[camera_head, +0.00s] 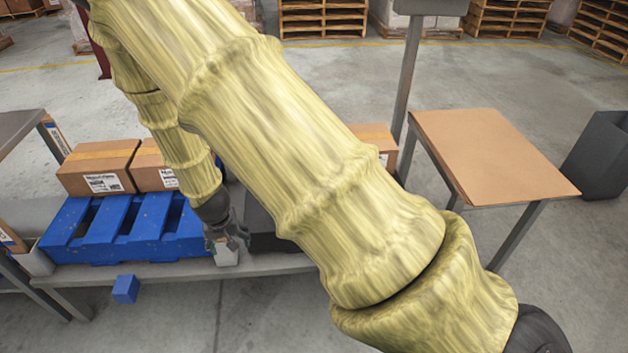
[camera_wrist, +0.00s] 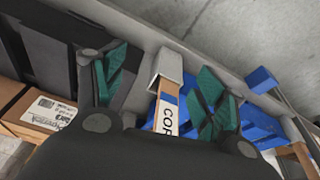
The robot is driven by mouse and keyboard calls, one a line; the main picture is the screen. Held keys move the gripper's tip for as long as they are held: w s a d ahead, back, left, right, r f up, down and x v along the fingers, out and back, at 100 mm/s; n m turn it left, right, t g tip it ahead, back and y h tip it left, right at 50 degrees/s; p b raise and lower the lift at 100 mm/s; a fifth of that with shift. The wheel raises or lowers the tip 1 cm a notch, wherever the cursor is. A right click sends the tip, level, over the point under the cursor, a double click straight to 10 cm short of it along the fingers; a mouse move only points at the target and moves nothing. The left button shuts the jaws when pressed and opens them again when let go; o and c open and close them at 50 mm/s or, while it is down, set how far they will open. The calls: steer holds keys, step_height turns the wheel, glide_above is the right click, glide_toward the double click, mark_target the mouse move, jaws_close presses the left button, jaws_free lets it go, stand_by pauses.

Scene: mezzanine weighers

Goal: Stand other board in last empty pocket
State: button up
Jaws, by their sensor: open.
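My gripper (camera_head: 228,238) is open, low at the front edge of the bench. I cannot tell whether the fingers touch the board. Another brown board (camera_head: 11,238) with a blue mark is at the far left, beside a pale holder (camera_head: 38,262). No empty pocket is clearly visible.
A blue pallet (camera_head: 127,228) lies on the bench left of my gripper, with cartons (camera_head: 98,167) behind. A blue block (camera_head: 125,289) sits at the front edge. A dark weigher (camera_head: 262,238) is close on the right. A brown-topped table (camera_head: 490,155) at right is clear.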

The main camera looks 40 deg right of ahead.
steer(key=s+f+n+g, duration=0.1)
steer(key=s+f, duration=0.4)
steer(key=s, duration=0.6)
steer(key=s+d+f+n+y, duration=0.1)
steer(key=s+f, duration=0.5)
steer(key=s, duration=0.6)
steer(key=s+f+n+g, duration=0.1)
steer(key=s+f, duration=0.5)
steer(key=s, duration=0.6)
steer(key=shift+d+f+n+g, duration=0.25)
steer(key=shift+n+g, duration=0.05)
steer(key=shift+n, duration=0.3)
